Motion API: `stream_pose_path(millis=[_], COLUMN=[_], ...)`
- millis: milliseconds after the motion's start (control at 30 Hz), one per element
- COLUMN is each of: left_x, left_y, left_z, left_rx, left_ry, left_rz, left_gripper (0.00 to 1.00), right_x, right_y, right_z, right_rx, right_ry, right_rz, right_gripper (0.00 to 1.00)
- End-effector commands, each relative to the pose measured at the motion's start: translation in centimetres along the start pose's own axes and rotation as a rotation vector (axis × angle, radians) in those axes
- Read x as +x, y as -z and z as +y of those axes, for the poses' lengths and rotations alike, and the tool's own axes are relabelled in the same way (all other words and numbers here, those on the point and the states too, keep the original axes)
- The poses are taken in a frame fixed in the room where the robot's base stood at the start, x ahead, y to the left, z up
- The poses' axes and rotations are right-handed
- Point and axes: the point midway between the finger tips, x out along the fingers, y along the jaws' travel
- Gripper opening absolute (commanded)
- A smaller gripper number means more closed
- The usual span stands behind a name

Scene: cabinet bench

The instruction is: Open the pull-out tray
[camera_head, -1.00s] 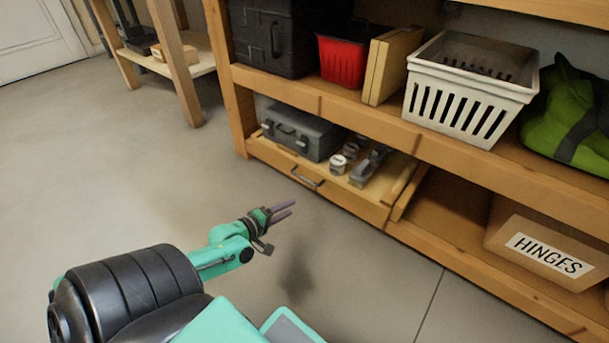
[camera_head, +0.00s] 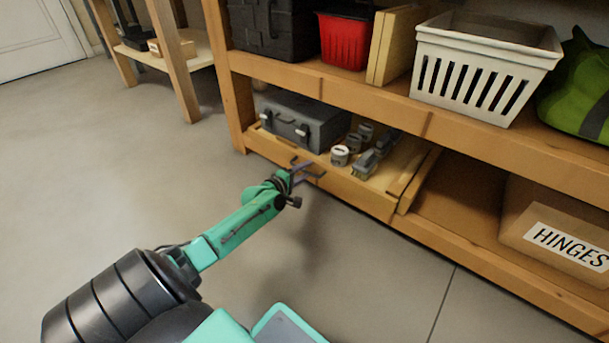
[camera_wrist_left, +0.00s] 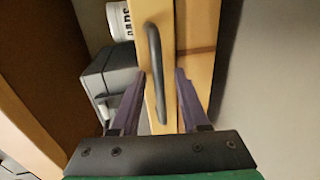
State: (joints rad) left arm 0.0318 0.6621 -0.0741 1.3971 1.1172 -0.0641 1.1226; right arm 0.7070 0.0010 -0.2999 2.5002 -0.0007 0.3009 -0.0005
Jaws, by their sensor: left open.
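The pull-out tray (camera_head: 352,188) is a wooden tray on the bottom shelf of the bench, with a dark bar handle on its front. It carries a grey toolbox (camera_head: 300,121), several small tins and a grey metal tool. My left gripper (camera_head: 305,170) is at the handle, its fingers overlapping it in the head view. In the left wrist view, the handle (camera_wrist_left: 156,75) runs lengthwise between the two purple fingers (camera_wrist_left: 165,90), nearer the left one. The jaws are open; whether a finger touches the handle I cannot tell. My right gripper is not in view.
The shelf above holds a black case (camera_head: 275,25), a red bin (camera_head: 345,40), wooden boards and a white slotted basket (camera_head: 485,65). A cardboard box marked HINGES (camera_head: 560,235) stands right of the tray. The grey floor in front is clear.

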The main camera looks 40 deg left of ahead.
Motion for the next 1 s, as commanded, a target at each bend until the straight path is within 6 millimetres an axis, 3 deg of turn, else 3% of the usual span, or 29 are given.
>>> stream_pose_path(millis=[133, 233, 267, 1000], left_x=[-0.05, -0.06, -0.06, -0.09], left_y=[-0.01, -0.01, -0.01, -0.01], left_z=[0.06, 0.06, 0.06, 0.00], left_rx=[0.000, 0.000, 0.000, 0.000], left_ry=[0.000, 0.000, 0.000, 0.000], left_rz=[0.000, 0.000, 0.000, 0.000], left_gripper=[0.45, 0.07, 0.00, 0.00], right_x=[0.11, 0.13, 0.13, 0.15], right_y=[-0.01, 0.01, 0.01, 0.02], right_z=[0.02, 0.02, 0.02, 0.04], right_rx=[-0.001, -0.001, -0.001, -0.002], right_ry=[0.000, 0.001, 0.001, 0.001], right_rz=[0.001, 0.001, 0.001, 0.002], right_gripper=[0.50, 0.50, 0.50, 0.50])
